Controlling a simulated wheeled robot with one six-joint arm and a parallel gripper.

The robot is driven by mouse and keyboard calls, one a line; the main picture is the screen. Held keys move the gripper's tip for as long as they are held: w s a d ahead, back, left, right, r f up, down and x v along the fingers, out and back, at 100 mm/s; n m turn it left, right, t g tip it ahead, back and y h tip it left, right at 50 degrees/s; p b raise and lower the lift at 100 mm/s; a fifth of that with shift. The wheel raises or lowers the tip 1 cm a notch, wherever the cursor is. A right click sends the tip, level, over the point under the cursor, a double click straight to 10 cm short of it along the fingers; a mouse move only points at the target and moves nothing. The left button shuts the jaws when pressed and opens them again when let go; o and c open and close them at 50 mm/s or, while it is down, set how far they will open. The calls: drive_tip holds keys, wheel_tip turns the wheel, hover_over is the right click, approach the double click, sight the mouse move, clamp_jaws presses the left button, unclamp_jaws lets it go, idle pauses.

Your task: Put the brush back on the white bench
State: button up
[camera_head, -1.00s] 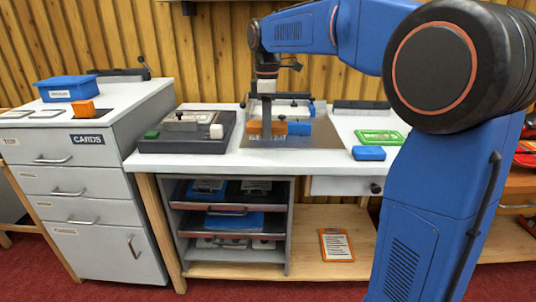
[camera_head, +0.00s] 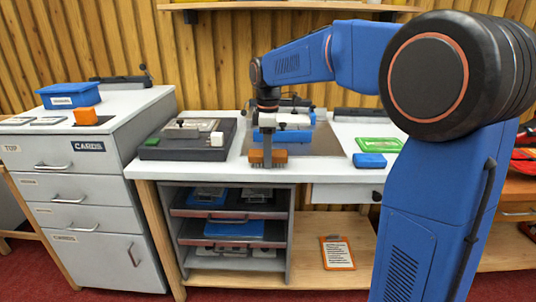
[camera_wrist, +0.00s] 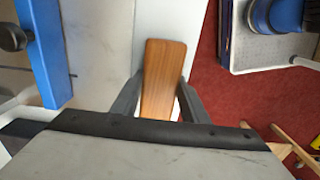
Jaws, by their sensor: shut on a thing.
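In the wrist view the brush's wooden back (camera_wrist: 163,62) sits between the two dark fingers. The brush is over the front strip of the white bench (camera_head: 215,169), close to the front edge. I cannot tell whether the bristles touch the top. In the wrist view the white bench (camera_wrist: 150,20) lies under the brush, with red floor to its right.
Behind the brush is a grey-brown mat (camera_head: 325,145) with a blue-and-white device (camera_head: 268,136). A dark tray (camera_head: 165,152) stands left. A green item (camera_head: 379,145) and a blue block (camera_head: 369,161) lie right. Open shelves (camera_head: 230,229) are below. The bench's front strip left of the brush is clear.

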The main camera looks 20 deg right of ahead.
drive_tip(key=o, duration=1)
drive_tip(key=shift+c, duration=0.2)
wheel_tip(320, 180, up, 12)
drive_tip(key=s+d+f+m+t, duration=0.1)
drive_tip(key=s+d+f+m, duration=0.15)
drive_tip(key=s, duration=0.35)
drive_tip(key=s+d+f+m+t, duration=0.1)
drive_tip(key=s+f+m, duration=0.15)
drive_tip(key=s, duration=0.45)
drive_tip(key=s+d+f+m+t, duration=0.1)
drive_tip(key=s+f+m, duration=0.15)
drive_tip(key=s, duration=0.35)
drive_tip(key=s+d+f+m+t, duration=0.1)
drive_tip(key=s+d+f+m, duration=0.1)
drive_tip(key=s+f+m, duration=0.5)
drive_tip(key=s+f, duration=0.5)
drive_tip(key=s, duration=0.2)
drive_tip(key=shift+s+d+f+t, duration=0.25)
drive_tip(key=shift+t, duration=0.15)
